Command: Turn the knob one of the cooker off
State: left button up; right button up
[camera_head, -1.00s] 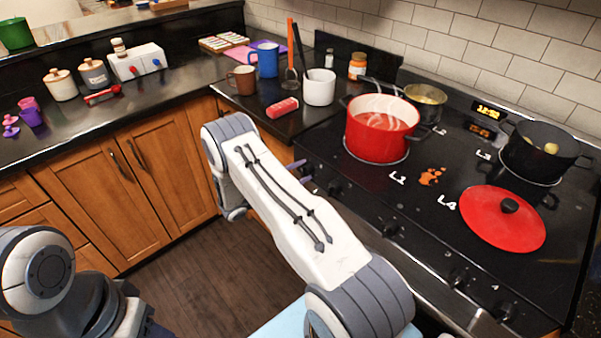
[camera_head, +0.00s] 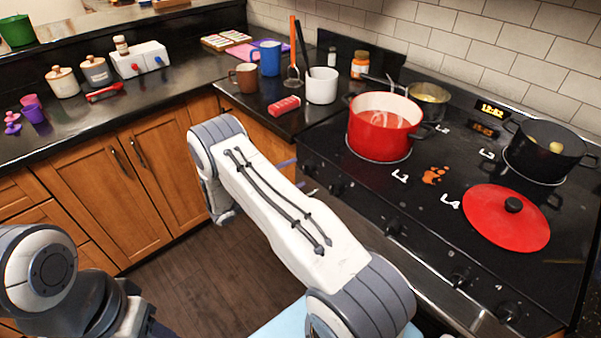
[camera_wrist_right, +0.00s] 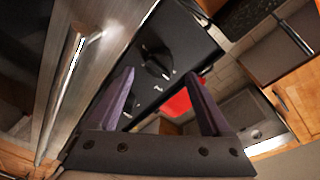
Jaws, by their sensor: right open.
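The cooker (camera_head: 415,205) is a black hob with a row of black knobs along its front edge. The leftmost knob (camera_head: 308,168) sits at the hob's left front corner in the head view. My right gripper shows there only as a purple fingertip (camera_head: 286,163), just left of that knob and partly hidden by my arm. In the right wrist view my right gripper (camera_wrist_right: 163,85) is open, with a dark knob (camera_wrist_right: 157,62) showing beyond and between its fingers. They look apart from it. My left arm shows at lower left; its gripper is out of view.
A red pot (camera_head: 378,138) stands on the front left burner. A red lid (camera_head: 506,218), a black pot (camera_head: 545,160) and a smaller pan (camera_head: 430,105) are also on the hob.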

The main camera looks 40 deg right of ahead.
jog(key=a+b, duration=0.1)
jog(key=a, duration=0.6)
jog(key=shift+w, duration=0.15)
